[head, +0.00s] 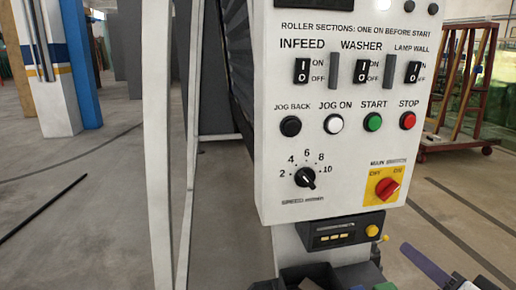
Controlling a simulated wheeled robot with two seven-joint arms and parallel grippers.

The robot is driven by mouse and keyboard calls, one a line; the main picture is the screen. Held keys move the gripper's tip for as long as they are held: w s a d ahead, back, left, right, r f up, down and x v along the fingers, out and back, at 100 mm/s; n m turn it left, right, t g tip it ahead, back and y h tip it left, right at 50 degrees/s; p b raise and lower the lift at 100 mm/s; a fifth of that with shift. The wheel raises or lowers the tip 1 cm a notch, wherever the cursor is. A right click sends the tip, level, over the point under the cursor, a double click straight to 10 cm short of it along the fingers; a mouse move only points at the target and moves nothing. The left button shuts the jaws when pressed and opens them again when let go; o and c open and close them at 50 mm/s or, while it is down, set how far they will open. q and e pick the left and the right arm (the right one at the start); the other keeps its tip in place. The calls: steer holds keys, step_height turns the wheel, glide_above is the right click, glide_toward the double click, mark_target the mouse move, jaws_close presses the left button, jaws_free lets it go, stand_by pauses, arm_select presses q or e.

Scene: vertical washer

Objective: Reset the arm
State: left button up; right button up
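My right gripper (441,265) shows at the bottom right, cut off by the lower edge. Its two dark purplish fingers look apart, with nothing seen between them. It is below and right of the white control panel (345,222) and appears clear of it. My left gripper is not in view. The panel carries INFEED (302,71), WASHER (362,71) and LAMP WALL (413,72) switches. Below are black, white, green and red buttons, a black speed knob (306,178) and a red main switch (387,189) on a yellow plate, its handle slanted up toward ON.
A black unit (342,232) with a yellow button sits under the panel, above a dark tray-like thing partly cut off. A pale upright frame (158,150) stands left of the panel. A red cart (460,136) is behind at right. Floor at left is mostly open.

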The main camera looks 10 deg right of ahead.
steer(key=s+a+f+n+g, duration=0.2)
steer(key=a+f+g, duration=0.1)
steer(key=f, duration=1.1)
steer(key=s+a+f+n+g, duration=0.2)
steer(key=s+a+f+n, duration=0.1)
steer(key=s+a+f, duration=0.5)
steer(key=s+a+f+n+g+y, duration=0.1)
steer(key=s+a+f+n, duration=0.3)
steer(key=f, duration=0.9)
steer(key=s+a+g, duration=0.1)
steer(key=s+a, duration=0.2)
steer(key=a, duration=0.1)
steer(key=shift+s+f+g+y, duration=0.3)
steer(key=shift+s+f+g, duration=0.05)
steer(key=shift+s+g, duration=0.05)
steer(key=shift+a, duration=0.1)
